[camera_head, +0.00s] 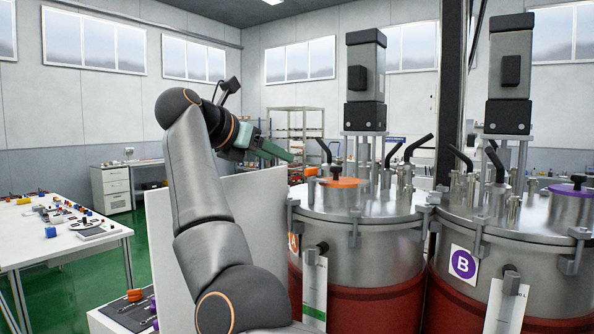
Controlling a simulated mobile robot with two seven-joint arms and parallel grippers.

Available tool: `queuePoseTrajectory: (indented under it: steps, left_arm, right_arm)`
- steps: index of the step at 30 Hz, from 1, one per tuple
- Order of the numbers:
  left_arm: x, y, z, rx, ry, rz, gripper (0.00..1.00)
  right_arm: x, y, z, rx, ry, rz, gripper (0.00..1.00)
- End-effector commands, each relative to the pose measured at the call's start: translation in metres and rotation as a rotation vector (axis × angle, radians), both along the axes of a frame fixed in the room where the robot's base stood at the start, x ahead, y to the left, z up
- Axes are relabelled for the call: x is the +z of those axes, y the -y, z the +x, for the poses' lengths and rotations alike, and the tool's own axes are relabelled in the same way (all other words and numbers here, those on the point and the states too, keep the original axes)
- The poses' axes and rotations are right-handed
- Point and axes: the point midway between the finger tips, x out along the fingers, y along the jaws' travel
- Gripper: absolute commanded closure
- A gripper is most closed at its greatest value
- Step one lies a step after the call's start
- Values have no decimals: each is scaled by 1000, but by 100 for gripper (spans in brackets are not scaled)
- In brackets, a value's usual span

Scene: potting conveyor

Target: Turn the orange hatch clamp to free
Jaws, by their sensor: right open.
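The orange hatch (342,182) is a round orange lid on top of the left steel tank (370,232). A small dark handle-like part (338,170) stands on it; it looks like the clamp, but it is too small to tell which way it is turned. My right gripper (282,153) is green and dark, open, and points to the right. In the picture it is left of the hatch and a little above it, apart from it. My left gripper is not in view.
The right tank with label B (463,263) has a purple hatch (570,190). Tall motors (366,80) and black-handled levers (418,146) rise from the lids. A pale panel (160,240) stands behind my arm. A white table (55,240) with small parts is at left.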

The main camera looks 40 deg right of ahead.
Motion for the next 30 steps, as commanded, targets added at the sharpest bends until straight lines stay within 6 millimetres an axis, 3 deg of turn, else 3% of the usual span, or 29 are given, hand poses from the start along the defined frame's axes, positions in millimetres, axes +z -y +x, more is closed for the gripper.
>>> queuePoseTrajectory:
  steps: [1, 3, 8, 15, 22, 26, 30]
  left_arm:
    - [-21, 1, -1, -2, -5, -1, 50]
    - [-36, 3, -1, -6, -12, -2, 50]
    - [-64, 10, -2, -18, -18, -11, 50]
    - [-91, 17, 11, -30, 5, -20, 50]
    - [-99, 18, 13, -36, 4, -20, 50]
    - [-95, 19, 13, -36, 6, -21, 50]
    - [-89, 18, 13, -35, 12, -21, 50]
  right_arm:
    - [-18, 2, 1, 32, 9, -12, 44]
    - [-26, 6, 0, 81, 22, -38, 44]
    - [-37, 10, -6, 181, 54, -116, 44]
    - [-46, 14, -31, 282, 111, -266, 44]
    - [-43, 15, -47, 308, 135, -345, 44]
    - [-41, 22, -44, 309, 134, -349, 44]
    - [-40, 42, -33, 305, 133, -348, 44]
